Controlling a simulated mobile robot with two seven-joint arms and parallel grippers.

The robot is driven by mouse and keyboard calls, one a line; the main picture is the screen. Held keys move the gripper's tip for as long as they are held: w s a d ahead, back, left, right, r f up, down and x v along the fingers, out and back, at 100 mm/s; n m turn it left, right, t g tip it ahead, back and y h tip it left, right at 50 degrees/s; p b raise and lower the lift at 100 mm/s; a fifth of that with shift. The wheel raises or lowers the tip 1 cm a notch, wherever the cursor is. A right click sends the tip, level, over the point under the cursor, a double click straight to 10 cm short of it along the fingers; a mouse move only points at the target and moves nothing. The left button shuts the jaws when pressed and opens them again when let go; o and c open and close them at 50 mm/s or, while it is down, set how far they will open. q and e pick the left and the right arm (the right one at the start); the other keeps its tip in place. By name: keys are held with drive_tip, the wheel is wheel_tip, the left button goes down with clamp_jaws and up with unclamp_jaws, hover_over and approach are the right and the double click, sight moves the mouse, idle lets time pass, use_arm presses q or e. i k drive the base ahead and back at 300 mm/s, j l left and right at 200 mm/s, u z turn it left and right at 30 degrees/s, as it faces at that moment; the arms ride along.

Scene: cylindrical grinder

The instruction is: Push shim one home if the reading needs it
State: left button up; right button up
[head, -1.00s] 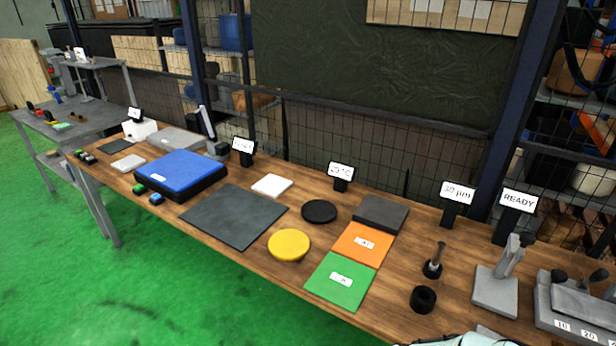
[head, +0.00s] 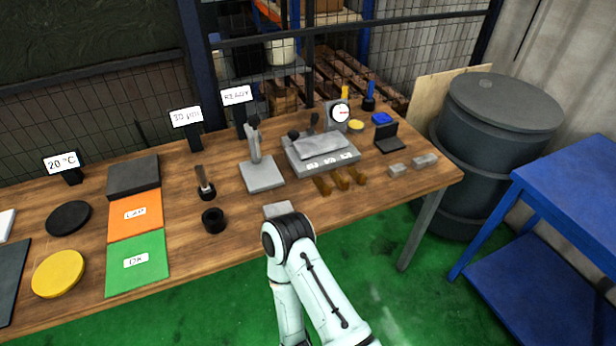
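The grey fixture block (head: 322,160) stands toward the right of the bench, with several white number labels on its front that are too small to read surely. Several brown shim-like tabs (head: 341,178) stick out in front of it; I cannot tell which is shim one. A sign reading about 30 µm (head: 186,117) and a sign that looks like READY (head: 237,95) stand behind. A round dial gauge (head: 340,113) stands at the block's back; its value is unreadable. One white arm of mine reaches in at bottom centre, but neither gripper shows.
A grey lever stand (head: 262,172), a black ring (head: 213,220) and an upright pin in a black base (head: 205,188) stand left of the block. Orange (head: 136,214) and green (head: 138,262) mats lie farther left. Dark drums (head: 498,120) and a blue table (head: 570,215) stand at right.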

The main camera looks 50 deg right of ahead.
sight(325, 191)
drive_tip(key=z, duration=2)
